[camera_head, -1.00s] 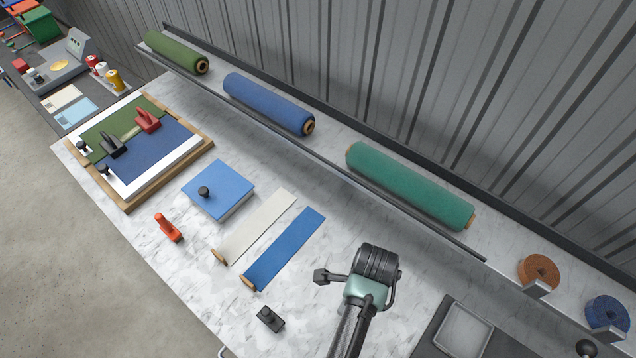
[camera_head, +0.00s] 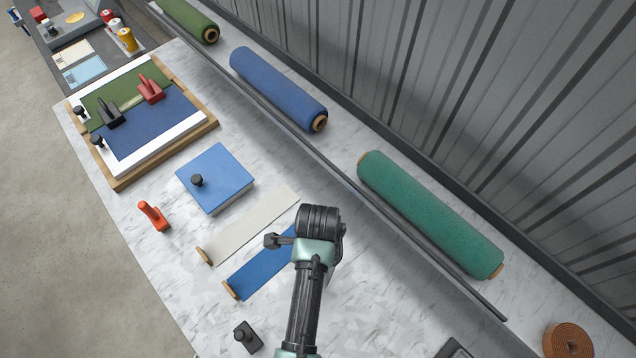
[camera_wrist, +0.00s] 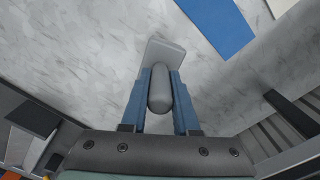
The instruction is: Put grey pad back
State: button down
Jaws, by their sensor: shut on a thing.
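In the wrist view my gripper (camera_wrist: 159,75) is shut on the grey pad (camera_wrist: 166,50). Its blue fingers stand on both sides of the pad's rounded grey handle, and a flat grey plate shows beyond the fingertips. Pale marble worktop lies beneath; I cannot tell whether the pad touches it. In the head view my wrist (camera_head: 318,225) covers the far end of the blue strip (camera_head: 257,272), and the fingers and pad are hidden behind it. The blue strip also shows in the wrist view (camera_wrist: 218,24), ahead of the pad.
A cream strip (camera_head: 250,225), a blue square block with a black knob (camera_head: 222,182), an orange-red tool (camera_head: 154,216) and a small black knobbed block (camera_head: 247,338) lie on the worktop. A wooden-framed board (camera_head: 205,131) stands farther left. Green roll (camera_head: 428,214) and blue roll (camera_head: 275,85) line the back shelf.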

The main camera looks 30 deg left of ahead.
jog(key=shift+w+f, duration=0.15)
jog(key=shift+f, duration=2.25)
jog(key=shift+f, duration=0.2)
jog(key=c, duration=0.7)
grip_release()
jog(key=shift+o, duration=0.2)
jog(key=shift+r, duration=0.15)
